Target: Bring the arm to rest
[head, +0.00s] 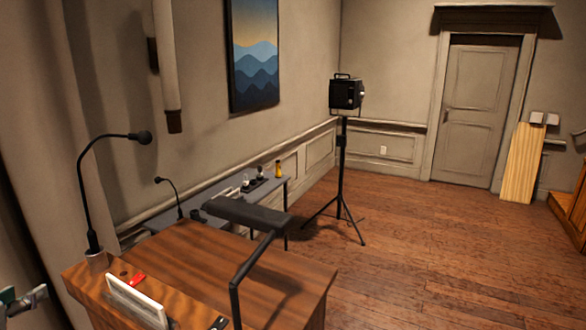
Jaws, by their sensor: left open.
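My left gripper (28,298) shows only in part at the lower left edge of the head view. Its grey metal parts and a small green piece are visible, and most of the arm is cut off by the frame. It is open, and I see nothing held in it. It is left of the wooden desk (215,262), apart from the desk top. My right gripper is not in view.
A gooseneck microphone (93,190), a white panel (135,303), a red item (137,279) and a black angled lamp-like arm (248,215) are on the desk. A tripod light (346,95) stands behind. Wooden floor (430,250) is clear to the right.

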